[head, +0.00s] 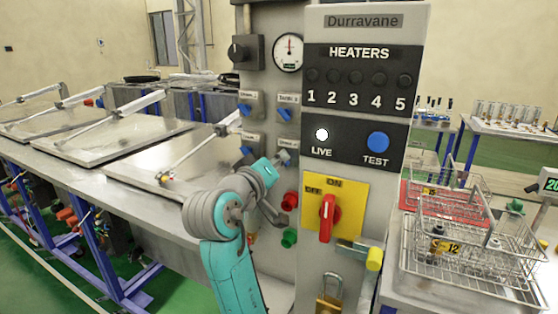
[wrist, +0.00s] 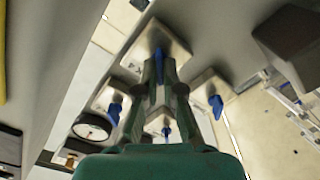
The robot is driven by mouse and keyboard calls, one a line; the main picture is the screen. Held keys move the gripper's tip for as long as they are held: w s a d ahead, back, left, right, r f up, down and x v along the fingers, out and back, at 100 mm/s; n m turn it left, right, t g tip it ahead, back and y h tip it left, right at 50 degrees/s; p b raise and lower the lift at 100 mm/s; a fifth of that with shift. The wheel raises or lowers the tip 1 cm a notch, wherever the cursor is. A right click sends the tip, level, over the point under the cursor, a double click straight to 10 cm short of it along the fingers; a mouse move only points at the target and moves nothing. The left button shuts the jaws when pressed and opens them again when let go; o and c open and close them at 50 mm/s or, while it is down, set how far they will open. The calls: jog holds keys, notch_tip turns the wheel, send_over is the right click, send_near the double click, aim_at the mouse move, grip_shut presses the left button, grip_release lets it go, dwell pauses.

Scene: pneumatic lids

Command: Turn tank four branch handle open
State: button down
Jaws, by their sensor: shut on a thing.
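My gripper (head: 284,157) is at the lower right valve of the grey panel in the head view, and it hides that valve's handle there. In the wrist view my gripper (wrist: 159,72) is shut on a blue handle (wrist: 158,58) on a pale square plate (wrist: 172,44). The handle lies between the two fingers, roughly in line with them. In the head view the other blue handles are at upper left (head: 245,109), upper right (head: 284,114) and lower left (head: 247,151).
A pressure gauge (head: 288,53) and black knob box (head: 245,51) sit above the valves. Red (head: 290,201) and green (head: 289,238) buttons are below. The heater panel with a red switch (head: 327,215) stands to the right. Tanks with metal lids (head: 122,141) run along the left.

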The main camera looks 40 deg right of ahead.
jog(key=shift+n, duration=0.4)
jog(key=c, duration=1.3)
grip_release()
jog(key=shift+a, duration=0.1)
jog(key=v, duration=1.1)
jog(key=shift+s+a, duration=0.1)
jog(key=shift+a, duration=0.3)
